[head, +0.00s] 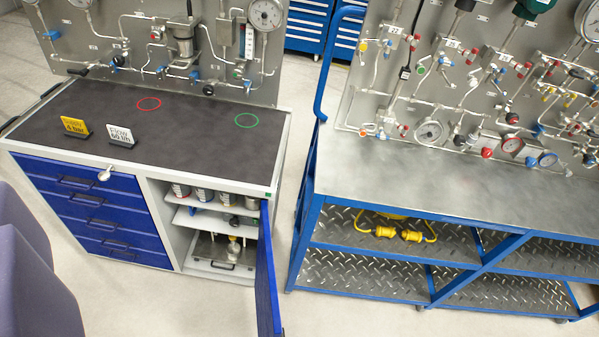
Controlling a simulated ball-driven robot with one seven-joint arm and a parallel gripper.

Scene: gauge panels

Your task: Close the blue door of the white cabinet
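The white cabinet (153,186) stands at the left with a dark top and blue drawers on its left side. Its blue door (267,277) is hinged at the right front edge and stands wide open, swung out toward the camera and seen nearly edge-on. The open compartment (212,229) shows shelves with several cans above and metal fittings at the bottom. The lower end of the door is near the bottom edge of the picture. My gripper is not in view.
A blue-framed workbench (455,205) with diamond-plate shelves stands close on the right, a narrow gap from the cabinet. A purple rounded object (35,265) fills the lower left. Pale floor (165,305) is clear in front of the cabinet.

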